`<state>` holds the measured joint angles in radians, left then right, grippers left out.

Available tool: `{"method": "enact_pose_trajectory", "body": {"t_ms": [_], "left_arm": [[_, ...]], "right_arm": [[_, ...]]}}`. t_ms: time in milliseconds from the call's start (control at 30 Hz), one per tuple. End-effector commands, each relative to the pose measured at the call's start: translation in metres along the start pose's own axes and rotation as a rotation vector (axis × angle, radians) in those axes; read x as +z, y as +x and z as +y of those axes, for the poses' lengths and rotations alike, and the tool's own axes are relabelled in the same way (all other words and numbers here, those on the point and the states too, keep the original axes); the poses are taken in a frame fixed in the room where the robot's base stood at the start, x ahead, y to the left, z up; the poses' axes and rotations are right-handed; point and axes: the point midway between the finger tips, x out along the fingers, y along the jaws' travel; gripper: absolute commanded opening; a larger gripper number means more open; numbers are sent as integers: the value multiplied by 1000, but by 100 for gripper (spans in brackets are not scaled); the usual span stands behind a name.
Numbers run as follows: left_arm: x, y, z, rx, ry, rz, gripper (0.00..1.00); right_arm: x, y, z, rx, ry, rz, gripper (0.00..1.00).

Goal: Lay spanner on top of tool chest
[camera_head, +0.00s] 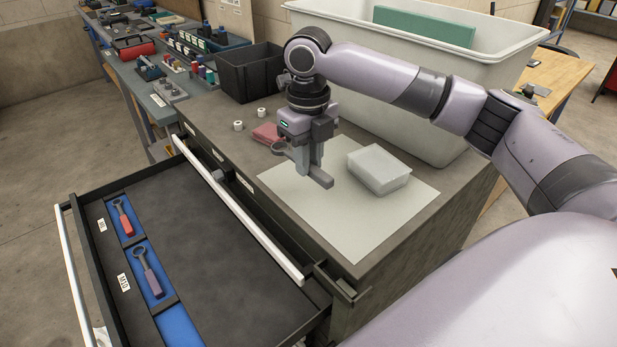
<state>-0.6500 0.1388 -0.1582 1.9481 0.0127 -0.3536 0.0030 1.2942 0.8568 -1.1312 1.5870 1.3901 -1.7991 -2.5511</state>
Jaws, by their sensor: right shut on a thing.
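My right gripper (308,160) comes in from the right and points down over the tool chest (370,265). It is shut on a grey spanner (321,180), whose ring end shows at the left of the fingers and whose handle slants down to the right. The spanner appears just above or at a pale mat (365,222) on the chest top; I cannot tell if it touches. The fingers hide its middle. My left gripper is not in view.
An open drawer (215,250) holds a red-handled tool (124,222) and a purple-handled tool (150,276) in blue slots. A clear box (378,168), red cloth (267,133), two white rolls, a black bin (249,75) and a large white tub (400,105) stand around the mat.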

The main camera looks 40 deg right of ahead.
Motion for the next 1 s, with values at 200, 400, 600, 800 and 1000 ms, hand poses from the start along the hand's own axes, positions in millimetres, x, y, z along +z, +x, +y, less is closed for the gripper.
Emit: {"method": "enact_pose_trajectory", "body": {"t_ms": [200,400,600,800,1000], "left_arm": [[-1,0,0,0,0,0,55],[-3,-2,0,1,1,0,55],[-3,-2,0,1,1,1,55],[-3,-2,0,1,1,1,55],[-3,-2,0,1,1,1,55]], "right_arm": [[0,22,0,-1,0,2,0],[0,47,0,0,1,-1,0],[0,50,0,0,1,-2,0],[0,52,0,0,1,0,27],[0,52,0,0,1,-1,46]]}}
